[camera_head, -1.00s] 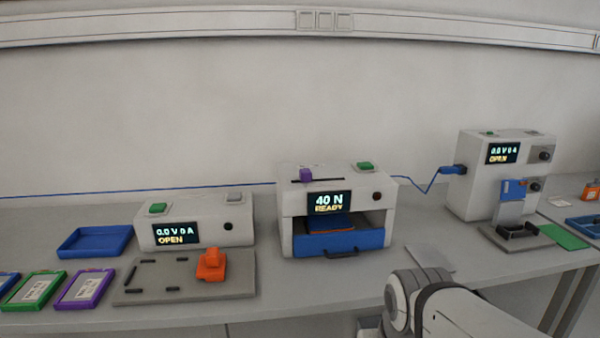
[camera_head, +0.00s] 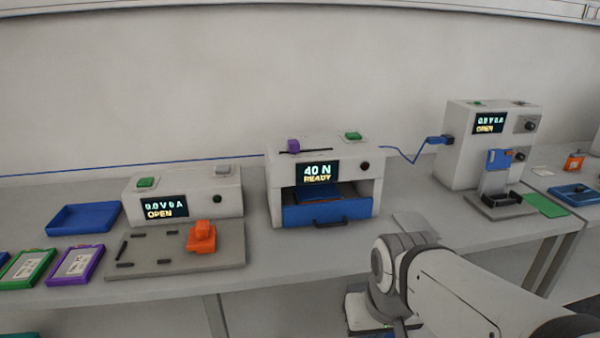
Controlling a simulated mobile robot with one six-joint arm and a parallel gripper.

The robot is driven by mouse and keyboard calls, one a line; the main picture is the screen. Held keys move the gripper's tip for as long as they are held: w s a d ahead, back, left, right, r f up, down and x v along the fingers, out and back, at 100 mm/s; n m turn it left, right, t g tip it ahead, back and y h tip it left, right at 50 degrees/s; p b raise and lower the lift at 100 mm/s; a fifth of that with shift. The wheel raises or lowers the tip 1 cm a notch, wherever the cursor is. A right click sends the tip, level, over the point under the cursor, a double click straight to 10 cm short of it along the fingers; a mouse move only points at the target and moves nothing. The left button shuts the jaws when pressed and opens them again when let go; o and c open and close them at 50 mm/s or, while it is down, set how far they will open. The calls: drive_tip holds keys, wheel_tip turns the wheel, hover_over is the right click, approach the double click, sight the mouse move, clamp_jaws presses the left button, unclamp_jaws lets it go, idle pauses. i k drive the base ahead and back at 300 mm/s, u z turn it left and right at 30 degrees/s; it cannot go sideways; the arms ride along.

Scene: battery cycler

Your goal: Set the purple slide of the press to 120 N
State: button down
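The press (camera_head: 325,150) stands on the bench at mid picture. Its display (camera_head: 318,173) reads 40 N and READY. The purple slide (camera_head: 293,146) sits at the left end of a dark slot on top of the press, with the slot running free to its right. A green button (camera_head: 352,135) is at the top right, and a dark knob is on the front. The blue drawer (camera_head: 327,213) with a black handle is at the bottom. My arm enters from the lower right, in front of the bench. My gripper's fingertips cannot be made out.
Left of the press stands a tester (camera_head: 190,194) reading 0.0 V 0 A, OPEN, with a grey fixture plate and orange block. A taller unit (camera_head: 485,150) stands at right. A blue cable (camera_head: 410,158) runs behind the press. A grey plate (camera_head: 415,224) lies right of the press.

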sight(294, 145)
drive_tip(key=u, duration=0.25)
drive_tip(key=i, duration=1.2)
drive_tip(key=z, duration=0.05)
